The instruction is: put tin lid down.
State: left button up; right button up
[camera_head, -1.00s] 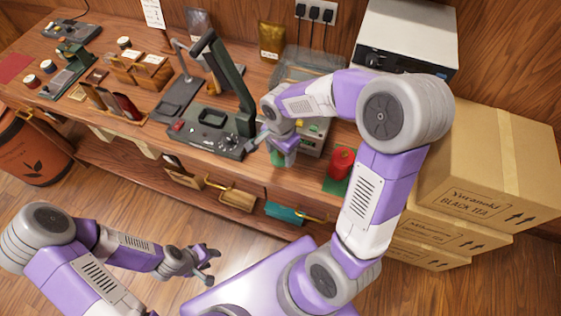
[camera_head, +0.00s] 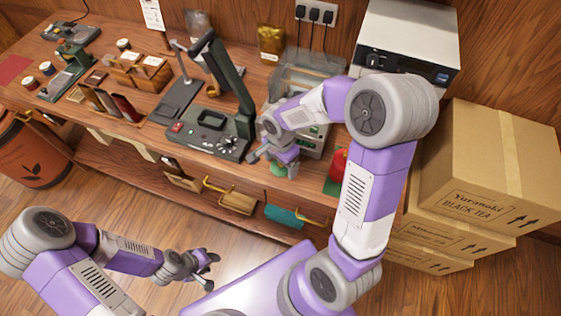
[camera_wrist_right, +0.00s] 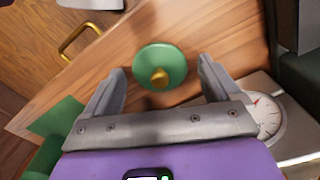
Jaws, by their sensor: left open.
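The tin lid is a round green disc with a gold knob. In the right wrist view the lid (camera_wrist_right: 161,66) lies knob up on the wooden counter, ahead of and between my right gripper's spread fingers, with gaps on both sides. My right gripper (camera_wrist_right: 161,88) is open and empty. In the head view my right gripper (camera_head: 274,160) is over the counter's front edge area, with a bit of green lid (camera_head: 278,171) below it. A red tin (camera_head: 338,163) stands to the right, partly behind my arm. My left gripper (camera_head: 208,265) is open and empty, away from the counter.
A dark press (camera_head: 208,133) stands left of my right gripper. A dial (camera_wrist_right: 266,117) is close by the right finger in the wrist view. Cardboard boxes (camera_head: 485,165) stand at the right.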

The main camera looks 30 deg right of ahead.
jog(key=shift+r, duration=0.1)
jog(key=shift+r, duration=0.15)
notch_tip(320, 180, up, 12)
jog(key=p, duration=0.3)
dwell(0.6)
